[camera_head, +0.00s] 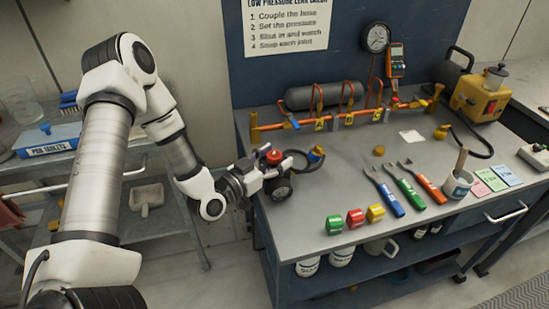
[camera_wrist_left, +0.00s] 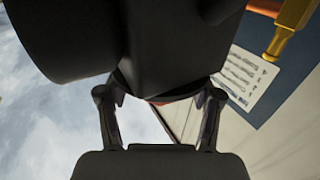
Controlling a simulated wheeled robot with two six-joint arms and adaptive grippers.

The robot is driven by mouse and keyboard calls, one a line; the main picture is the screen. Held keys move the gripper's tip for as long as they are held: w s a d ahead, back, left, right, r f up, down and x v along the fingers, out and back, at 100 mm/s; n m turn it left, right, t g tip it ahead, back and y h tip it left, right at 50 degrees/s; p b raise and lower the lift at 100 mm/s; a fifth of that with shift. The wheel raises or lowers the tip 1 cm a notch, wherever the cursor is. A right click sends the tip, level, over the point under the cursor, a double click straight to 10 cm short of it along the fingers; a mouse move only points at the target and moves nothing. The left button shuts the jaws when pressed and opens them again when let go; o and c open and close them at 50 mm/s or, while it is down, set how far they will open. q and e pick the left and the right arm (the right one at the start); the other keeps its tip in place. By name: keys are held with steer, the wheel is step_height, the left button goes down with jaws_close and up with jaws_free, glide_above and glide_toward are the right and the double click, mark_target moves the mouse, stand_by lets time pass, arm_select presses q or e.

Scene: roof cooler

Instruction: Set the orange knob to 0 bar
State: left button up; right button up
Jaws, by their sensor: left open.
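The orange knob (camera_head: 273,157), looking red-orange, is at the front left corner of the bench, on a regulator with a dark round gauge (camera_head: 281,189). My left gripper (camera_head: 264,174) is at the regulator, very close to the knob. In the left wrist view the gripper's two fingers (camera_wrist_left: 160,97) stand apart, with a large dark body in front of them. A thin red sliver shows between the fingertips; contact cannot be told. The gauge reading is too small to read. My right gripper is not in view.
A dark hose loops to a brass fitting (camera_head: 316,154) beside the regulator. An orange pipe manifold (camera_head: 340,119) runs along the back. A shelf cart (camera_head: 110,183) stands left.

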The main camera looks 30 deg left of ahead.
mark_target(274, 154)
arm_select(q)
steer(key=c, duration=1.1)
steer(key=y+b, duration=0.1)
steer(key=n+y+b, duration=0.1)
steer(key=b, duration=0.1)
steer(key=n+y+b, duration=0.1)
steer(key=shift+d+f+y+b, duration=0.1)
steer(key=shift+f+y+b, duration=0.15)
steer(key=shift+y+b, duration=0.15)
steer(key=shift+c, duration=0.2)
steer(key=shift+r+n+y, duration=0.1)
steer(key=shift+n+y, duration=0.3)
steer(key=shift+r, duration=0.2)
steer(key=o, duration=1.1)
steer(key=shift+o, duration=0.2)
step_height(274, 154, up, 10)
